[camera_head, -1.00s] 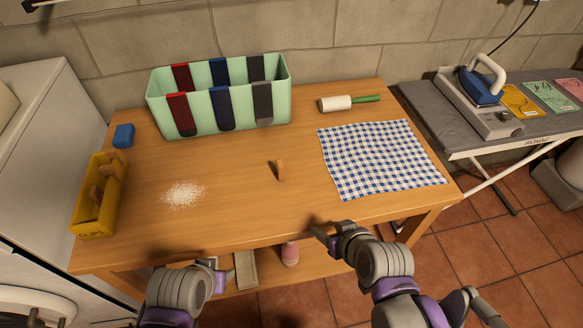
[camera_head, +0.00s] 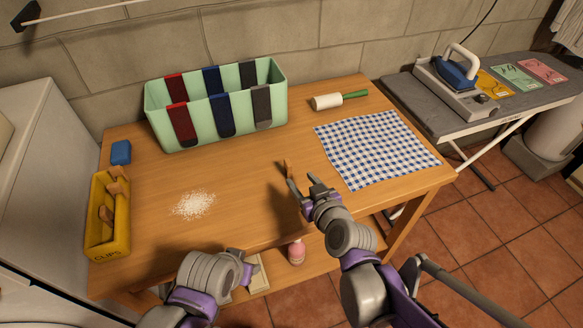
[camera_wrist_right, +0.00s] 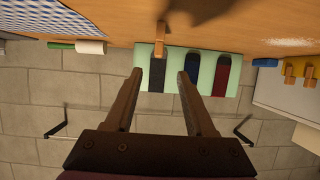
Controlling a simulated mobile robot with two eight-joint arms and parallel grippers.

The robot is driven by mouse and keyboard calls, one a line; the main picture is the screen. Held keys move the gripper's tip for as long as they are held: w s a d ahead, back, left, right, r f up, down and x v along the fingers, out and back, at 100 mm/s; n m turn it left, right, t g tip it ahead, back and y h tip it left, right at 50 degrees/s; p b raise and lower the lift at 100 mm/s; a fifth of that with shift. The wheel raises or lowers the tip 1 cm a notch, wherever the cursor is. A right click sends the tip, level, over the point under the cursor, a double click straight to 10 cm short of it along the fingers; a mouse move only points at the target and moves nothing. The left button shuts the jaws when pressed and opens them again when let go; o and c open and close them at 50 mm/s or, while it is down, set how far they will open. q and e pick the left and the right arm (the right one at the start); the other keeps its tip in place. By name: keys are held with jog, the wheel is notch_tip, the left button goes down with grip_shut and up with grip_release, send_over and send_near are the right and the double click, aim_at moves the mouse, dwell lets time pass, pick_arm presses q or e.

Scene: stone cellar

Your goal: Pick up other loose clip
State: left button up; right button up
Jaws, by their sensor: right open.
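The loose clip (camera_head: 288,168), a small wooden peg, stands on the table near its middle. It also shows in the right wrist view (camera_wrist_right: 160,38), just beyond the fingertips and roughly centred between them. My right gripper (camera_head: 301,183) is open and empty, close to the clip on its front side. In the right wrist view its two fingers (camera_wrist_right: 160,75) are spread apart. My left gripper (camera_head: 242,262) is low at the table's front edge, away from the clip; its jaws are not clear. A yellow box marked CLIPS (camera_head: 109,241) at the left holds wooden clips.
A mint green bin (camera_head: 160,131) with red, blue and grey strips over its sides stands at the back. A blue block (camera_head: 121,152), white powder (camera_head: 194,205), a lint roller (camera_head: 327,102) and a checked cloth (camera_head: 375,148) lie around. The table between powder and cloth is mostly clear.

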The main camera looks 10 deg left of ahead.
aim_at(289, 164)
jog(key=x, duration=0.9)
jog(key=shift+w+a, duration=0.1)
jog(key=shift+w, duration=0.3)
grip_shut()
